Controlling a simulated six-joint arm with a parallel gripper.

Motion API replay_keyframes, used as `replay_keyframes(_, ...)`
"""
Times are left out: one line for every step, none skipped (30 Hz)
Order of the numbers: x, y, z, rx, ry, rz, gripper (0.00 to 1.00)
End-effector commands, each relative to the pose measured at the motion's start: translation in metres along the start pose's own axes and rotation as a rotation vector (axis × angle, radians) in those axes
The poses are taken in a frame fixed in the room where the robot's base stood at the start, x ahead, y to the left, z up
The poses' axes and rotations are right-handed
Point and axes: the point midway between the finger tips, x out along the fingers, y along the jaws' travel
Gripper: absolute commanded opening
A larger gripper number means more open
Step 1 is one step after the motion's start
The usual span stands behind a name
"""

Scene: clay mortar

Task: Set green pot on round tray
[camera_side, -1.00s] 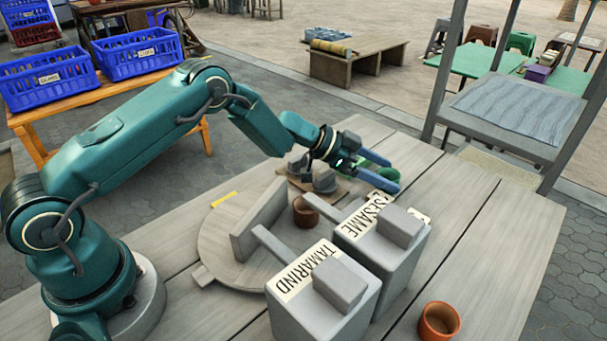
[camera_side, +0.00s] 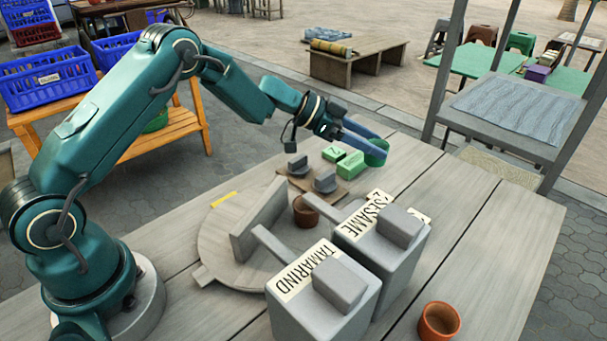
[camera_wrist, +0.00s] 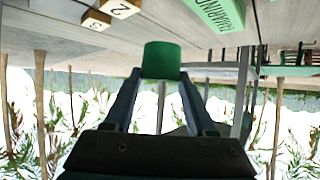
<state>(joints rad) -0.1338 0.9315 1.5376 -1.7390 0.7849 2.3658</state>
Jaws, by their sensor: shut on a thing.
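My gripper (camera_side: 368,146) is shut on the green pot (camera_side: 377,154), holding it up above the far part of the table. In the wrist view the green pot (camera_wrist: 162,60) sits between the two fingertips (camera_wrist: 160,78). The round tray (camera_side: 214,243) is a pale grey wooden disc on the table, to the left of and nearer the camera than the pot. An upright grey board (camera_side: 258,222) stands on it. A small brown pot (camera_side: 306,212) stands at the tray's right side; whether it rests on the tray is hard to tell.
Two grey long-handled boxes, labelled SESAME (camera_side: 381,250) and TAMARIND (camera_side: 322,300), stand right of the tray. Grey knobbed pieces (camera_side: 298,166) and green labelled blocks (camera_side: 350,165) lie behind it. An orange pot (camera_side: 439,321) stands at front right. The table's right side is mostly bare.

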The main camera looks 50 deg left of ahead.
Motion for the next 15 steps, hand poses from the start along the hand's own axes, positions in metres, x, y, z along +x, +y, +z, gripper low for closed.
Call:
replay_keyframes(-0.016,-0.008,-0.002,0.000,0.002,-0.008,0.00)
replay_keyframes(-0.023,-0.011,-0.003,0.000,0.002,-0.008,0.00)
replay_keyframes(-0.033,-0.015,-0.003,0.001,0.003,-0.007,0.00)
replay_keyframes(-0.040,-0.018,-0.004,0.000,0.002,-0.008,0.00)
replay_keyframes(-0.046,-0.020,-0.004,0.001,0.002,-0.007,0.00)
replay_keyframes(-0.053,-0.024,-0.005,0.001,0.003,-0.007,0.00)
replay_keyframes(-0.059,-0.026,-0.006,0.002,0.002,-0.006,0.00)
replay_keyframes(-0.064,-0.027,-0.006,0.001,0.002,-0.005,0.00)
replay_keyframes(-0.069,-0.029,-0.006,0.000,0.001,-0.005,0.00)
replay_keyframes(-0.073,-0.031,-0.007,0.001,0.002,-0.004,0.00)
replay_keyframes(-0.076,-0.032,-0.007,0.002,0.002,-0.003,0.00)
replay_keyframes(-0.080,-0.034,-0.007,0.000,0.002,-0.004,0.00)
replay_keyframes(-0.083,-0.035,-0.008,0.001,0.002,-0.004,0.00)
replay_keyframes(-0.086,-0.037,-0.010,0.002,0.002,-0.005,0.00)
replay_keyframes(-0.091,-0.038,-0.013,0.001,0.003,-0.007,0.00)
